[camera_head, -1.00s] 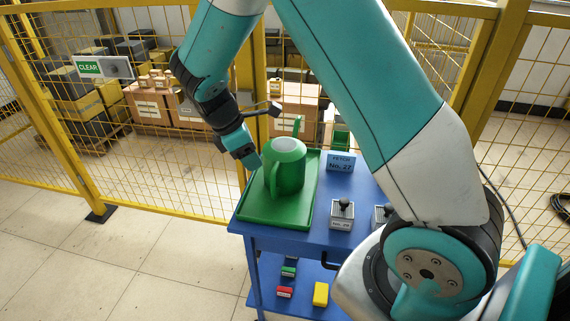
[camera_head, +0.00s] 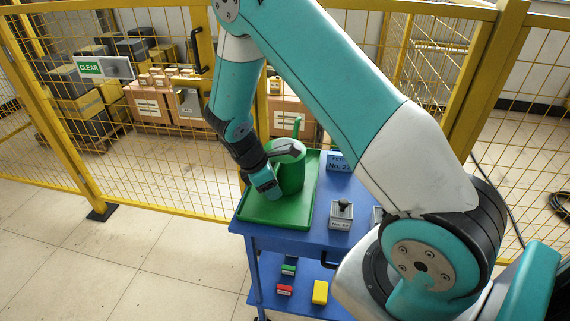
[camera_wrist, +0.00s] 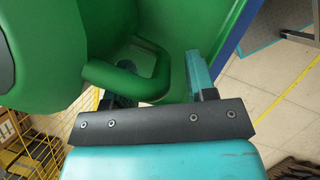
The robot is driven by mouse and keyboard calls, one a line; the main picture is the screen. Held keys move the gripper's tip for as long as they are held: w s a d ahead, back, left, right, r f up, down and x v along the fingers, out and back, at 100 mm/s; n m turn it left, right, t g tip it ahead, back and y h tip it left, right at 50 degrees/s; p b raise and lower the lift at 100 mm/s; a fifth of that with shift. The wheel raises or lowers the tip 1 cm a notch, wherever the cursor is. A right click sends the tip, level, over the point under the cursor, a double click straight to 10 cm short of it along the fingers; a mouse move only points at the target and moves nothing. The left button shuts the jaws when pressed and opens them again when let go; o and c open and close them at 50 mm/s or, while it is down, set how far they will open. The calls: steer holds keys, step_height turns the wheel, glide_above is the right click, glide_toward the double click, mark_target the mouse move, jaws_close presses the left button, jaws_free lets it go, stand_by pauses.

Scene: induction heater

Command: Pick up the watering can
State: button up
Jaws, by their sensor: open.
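The green watering can (camera_head: 291,177) stands on a green tray (camera_head: 262,211) on a blue cart. In the wrist view, the can's looped green handle (camera_wrist: 156,67) reaches in between my open gripper's fingers (camera_wrist: 163,84). The right finger shows beside the handle. The left finger is mostly hidden behind the handle, so contact cannot be told.
A grey block with a black knob (camera_head: 341,214) sits right of the tray. Red, green and yellow blocks lie on the lower shelf. A yellow mesh fence (camera_head: 165,190) runs behind the cart.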

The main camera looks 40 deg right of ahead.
steer(key=shift+c, duration=0.4)
jaws_close()
steer(key=shift+w+r, duration=0.1)
steer(key=shift+r, duration=0.1)
stand_by(0.8)
